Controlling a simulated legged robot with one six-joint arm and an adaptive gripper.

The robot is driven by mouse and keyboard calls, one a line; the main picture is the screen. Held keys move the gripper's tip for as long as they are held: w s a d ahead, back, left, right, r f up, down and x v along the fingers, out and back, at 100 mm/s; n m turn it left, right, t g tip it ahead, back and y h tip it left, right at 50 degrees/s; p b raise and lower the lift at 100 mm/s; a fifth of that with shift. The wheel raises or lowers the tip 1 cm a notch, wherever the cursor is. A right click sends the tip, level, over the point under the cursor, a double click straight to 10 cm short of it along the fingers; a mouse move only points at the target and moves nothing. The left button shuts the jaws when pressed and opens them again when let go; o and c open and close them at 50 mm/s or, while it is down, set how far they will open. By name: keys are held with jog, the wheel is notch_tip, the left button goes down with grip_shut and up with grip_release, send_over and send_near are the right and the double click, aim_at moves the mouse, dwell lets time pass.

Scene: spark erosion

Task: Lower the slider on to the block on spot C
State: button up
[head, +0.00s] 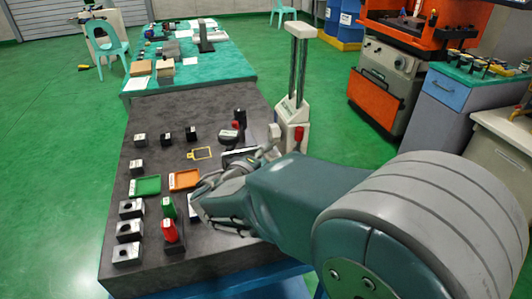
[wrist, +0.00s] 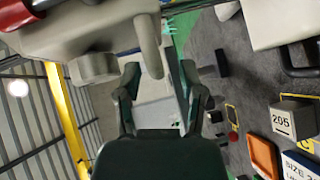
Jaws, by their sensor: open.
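A pale stand with two upright columns (head: 297,65) is at the right edge of the dark table in the head view. A pale body (head: 290,112) with a red knob (head: 299,133) sits low on it; I cannot tell its slider from its base. In the wrist view a pale body with a rounded handle (wrist: 150,45) is close. My gripper (wrist: 163,78) is open, its fingertips either side of the handle's end; contact is unclear. My gripper (head: 238,175) hides part of the table in the head view.
An orange tray (head: 184,180) and a green tray (head: 146,186) lie on the table. Several dark blocks line the left side.

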jog(key=shift+w+d, duration=0.25)
jog(key=shift+w, duration=0.15)
grip_shut()
jog(key=shift+f, duration=0.1)
notch_tip(320, 180, down, 7)
jog(key=shift+s+r, duration=0.1)
jog(key=shift+r, duration=0.1)
